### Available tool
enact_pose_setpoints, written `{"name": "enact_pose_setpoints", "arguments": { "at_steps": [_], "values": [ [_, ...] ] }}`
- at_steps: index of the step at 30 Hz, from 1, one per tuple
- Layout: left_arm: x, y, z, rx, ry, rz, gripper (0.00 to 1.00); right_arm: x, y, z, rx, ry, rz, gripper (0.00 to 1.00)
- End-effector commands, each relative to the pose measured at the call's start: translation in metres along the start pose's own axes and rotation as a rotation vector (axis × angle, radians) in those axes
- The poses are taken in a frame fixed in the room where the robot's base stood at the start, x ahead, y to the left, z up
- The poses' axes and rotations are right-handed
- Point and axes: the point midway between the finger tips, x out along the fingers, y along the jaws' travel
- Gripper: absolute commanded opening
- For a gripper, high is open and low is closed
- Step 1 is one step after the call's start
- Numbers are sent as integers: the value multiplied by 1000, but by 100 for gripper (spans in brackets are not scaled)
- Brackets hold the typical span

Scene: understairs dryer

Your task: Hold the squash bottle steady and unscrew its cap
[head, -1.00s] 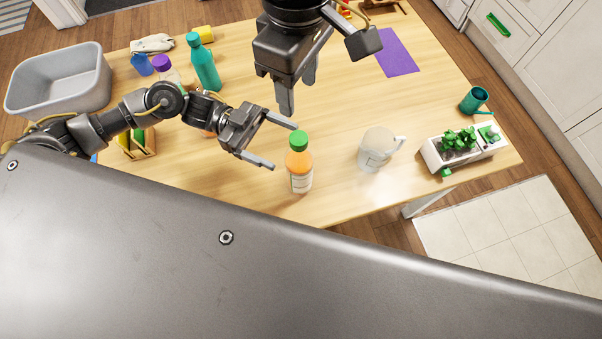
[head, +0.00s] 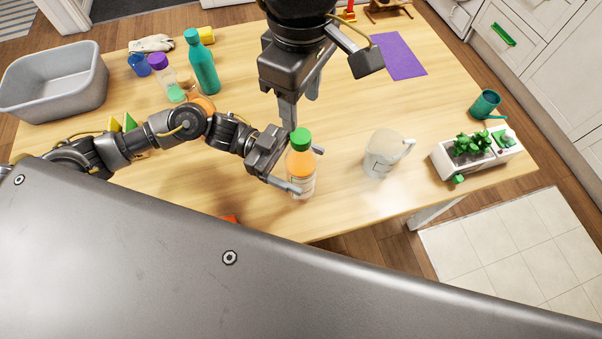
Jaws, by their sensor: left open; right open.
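The squash bottle (head: 300,165) stands upright on the wooden table, orange with a pale label and a green cap (head: 300,138) on top. My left gripper (head: 306,170) is open around the bottle's body, one finger on its near side and the other partly hidden behind it. I cannot tell whether the fingers touch it. My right gripper (head: 301,107) is open and empty above the table, its fingers pointing down just behind and above the cap.
A teal bottle (head: 203,66), purple-capped bottle (head: 160,66) and grey tub (head: 55,84) are at the left. A purple mat (head: 400,57) lies at the back.

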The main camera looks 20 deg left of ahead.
Motion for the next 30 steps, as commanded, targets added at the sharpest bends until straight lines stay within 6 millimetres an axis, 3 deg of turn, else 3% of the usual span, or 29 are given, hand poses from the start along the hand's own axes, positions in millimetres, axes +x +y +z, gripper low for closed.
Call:
{"name": "enact_pose_setpoints", "arguments": {
  "at_steps": [6,15,30],
  "values": [
    [16,0,0,0,0,1,84,0,0,0,0,0,0,50],
    [18,0,0,0,0,0,83,0,0,0,0,0,0,50],
    [18,0,0,0,0,0,17,0,0,0,0,0,0,50]
  ]
}}
